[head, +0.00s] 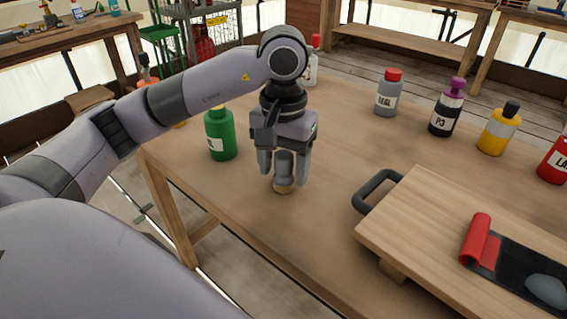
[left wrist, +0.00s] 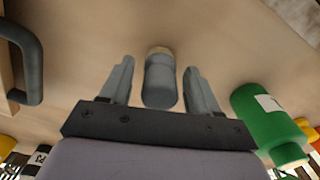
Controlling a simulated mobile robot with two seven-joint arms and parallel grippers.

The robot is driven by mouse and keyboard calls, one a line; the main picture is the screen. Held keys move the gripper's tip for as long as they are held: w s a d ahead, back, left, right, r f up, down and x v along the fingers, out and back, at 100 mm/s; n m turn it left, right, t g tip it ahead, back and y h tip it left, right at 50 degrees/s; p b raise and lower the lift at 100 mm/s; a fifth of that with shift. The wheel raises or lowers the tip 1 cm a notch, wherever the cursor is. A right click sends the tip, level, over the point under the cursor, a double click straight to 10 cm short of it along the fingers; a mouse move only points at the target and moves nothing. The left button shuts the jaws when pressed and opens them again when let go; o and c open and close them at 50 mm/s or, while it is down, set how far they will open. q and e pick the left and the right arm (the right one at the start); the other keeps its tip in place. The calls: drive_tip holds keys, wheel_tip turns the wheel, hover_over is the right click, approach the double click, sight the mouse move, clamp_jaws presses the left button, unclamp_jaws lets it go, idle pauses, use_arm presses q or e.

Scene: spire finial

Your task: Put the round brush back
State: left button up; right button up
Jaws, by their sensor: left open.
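A short grey cylinder with a tan lower end, which looks like the round brush (head: 284,168), stands upright on the wooden table (head: 330,150). My left gripper (head: 284,176) points down over it with its fingers open, one on each side. In the left wrist view the brush (left wrist: 160,82) sits between the two fingers (left wrist: 160,85), with a gap visible on both sides. My right gripper is not in view.
A green bottle (head: 220,135) stands close left of the gripper. A wooden board (head: 420,220) with a dark handle (head: 375,190) carries a red-and-black roll (head: 478,240) and a grey lump (head: 546,290). Grey (head: 389,95), black (head: 446,112), yellow (head: 498,130) and red bottles (head: 555,162) stand behind.

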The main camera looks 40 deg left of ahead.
sight(283, 154)
use_arm(q)
drive_tip(key=shift+r, duration=0.25)
wheel_tip(283, 154, up, 12)
drive_tip(key=p, duration=0.4)
drive_tip(key=shift+f, duration=0.1)
idle(0.4)
